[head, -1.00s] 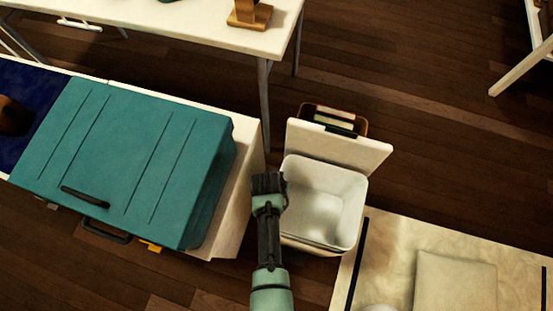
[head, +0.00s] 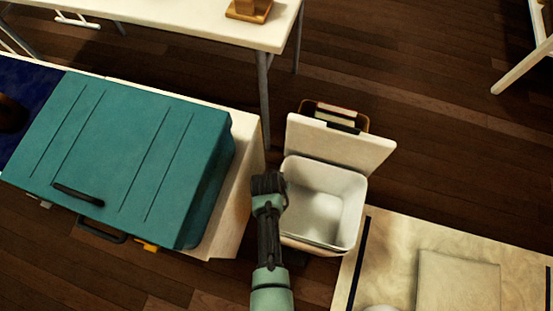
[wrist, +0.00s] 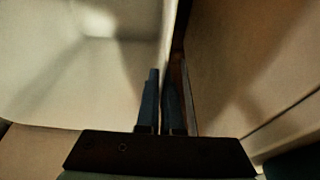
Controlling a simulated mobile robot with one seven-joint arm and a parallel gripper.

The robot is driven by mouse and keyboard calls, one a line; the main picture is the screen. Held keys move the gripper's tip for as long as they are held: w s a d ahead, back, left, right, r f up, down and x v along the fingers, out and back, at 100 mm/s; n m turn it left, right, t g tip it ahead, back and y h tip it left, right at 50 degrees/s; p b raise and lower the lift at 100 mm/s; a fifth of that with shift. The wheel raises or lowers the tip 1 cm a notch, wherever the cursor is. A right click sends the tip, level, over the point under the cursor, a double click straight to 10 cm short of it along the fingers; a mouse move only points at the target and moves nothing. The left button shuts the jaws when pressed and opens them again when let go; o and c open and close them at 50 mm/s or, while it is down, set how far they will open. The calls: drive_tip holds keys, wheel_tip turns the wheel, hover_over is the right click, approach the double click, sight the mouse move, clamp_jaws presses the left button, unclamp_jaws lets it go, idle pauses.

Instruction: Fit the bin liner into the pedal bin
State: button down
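The pedal bin (head: 292,238) stands on the floor with its pale lid (head: 338,145) swung up at the back. Its inside is white and looks empty. I cannot pick out a bin liner apart from the white inner walls. My gripper (head: 268,180) is at the bin's left rim, pointing down. In the wrist view my gripper (wrist: 162,100) has two dark fingers close together, with a thin pale edge between them. The bin's inside (wrist: 70,70) lies to the left of the fingers. Whether they press on that edge is not clear.
A teal case (head: 120,150) lies on a pale low surface left of the bin. A white table (head: 190,22) stands behind. A brown container (head: 308,107) is behind the lid. A pale marbled surface (head: 390,250) is close at the right. Dark floor is free at the upper right.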

drive_tip(key=shift+f+b, duration=1)
drive_tip(key=shift+f, duration=0.2)
drive_tip(key=c, duration=1)
unclamp_jaws()
drive_tip(key=shift+a, duration=0.1)
drive_tip(key=p+v, duration=0.3)
drive_tip(key=v, duration=0.3)
drive_tip(key=p+v, duration=0.3)
drive_tip(key=v, duration=0.4)
drive_tip(key=shift+d+p, duration=0.2)
drive_tip(key=shift+p, duration=0.1)
